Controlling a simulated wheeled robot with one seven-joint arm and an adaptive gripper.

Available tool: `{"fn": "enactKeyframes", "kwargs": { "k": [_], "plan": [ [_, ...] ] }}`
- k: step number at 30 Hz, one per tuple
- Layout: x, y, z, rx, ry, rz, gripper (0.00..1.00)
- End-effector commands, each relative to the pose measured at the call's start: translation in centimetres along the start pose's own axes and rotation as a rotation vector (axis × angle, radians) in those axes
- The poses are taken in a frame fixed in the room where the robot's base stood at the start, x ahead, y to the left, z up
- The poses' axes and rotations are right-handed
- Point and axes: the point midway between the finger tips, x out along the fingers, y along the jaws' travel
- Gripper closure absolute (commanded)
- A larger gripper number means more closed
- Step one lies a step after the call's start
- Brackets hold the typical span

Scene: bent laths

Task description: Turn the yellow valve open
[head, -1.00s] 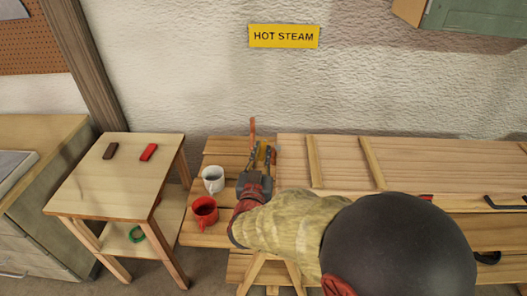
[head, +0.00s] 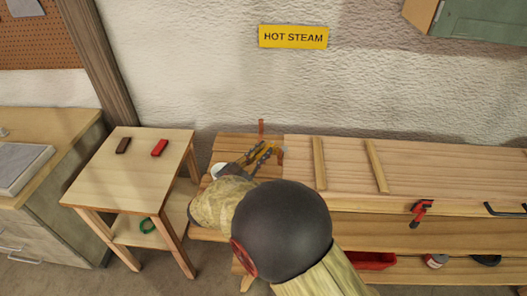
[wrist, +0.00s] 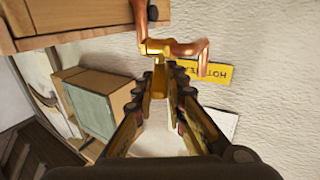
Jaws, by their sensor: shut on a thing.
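The yellow valve (wrist: 154,48) sits on a copper pipe (wrist: 188,48) that bends beside it in the wrist view. The pipe's upright end (head: 261,127) shows at the back of the bench in the head view. My gripper (wrist: 160,76) is shut on the valve's yellow handle (wrist: 158,84), which lies between the fingertips. In the head view my gripper (head: 264,154) reaches in from the lower left and slants up to the right at the valve. The fingers cover much of the handle there.
A white mug (head: 217,169) stands close beside my wrist, partly hidden. A side table (head: 125,180) with a red block (head: 159,148) and a dark block (head: 123,146) stands left. A HOT STEAM sign (head: 293,37) hangs on the wall. A red clamp (head: 420,211) is on the right.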

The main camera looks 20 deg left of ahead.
Motion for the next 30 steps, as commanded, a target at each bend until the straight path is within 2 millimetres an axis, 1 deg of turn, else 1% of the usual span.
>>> {"fn": "enactKeyframes", "kwargs": {
  "k": [8,9,18,26,30],
  "plan": [
    [0.0,-0.07,-0.06,0.001,0.001,-0.002,1.0],
    [0.0,-0.07,-0.06,0.001,0.001,-0.002,0.85],
    [0.0,-0.03,-0.05,0.001,0.001,-0.001,0.68],
    [-0.03,-0.03,-0.05,0.001,0.001,-0.001,0.68],
    [-0.84,-0.1,-0.07,0.001,0.001,-0.003,0.68]
  ]
}}
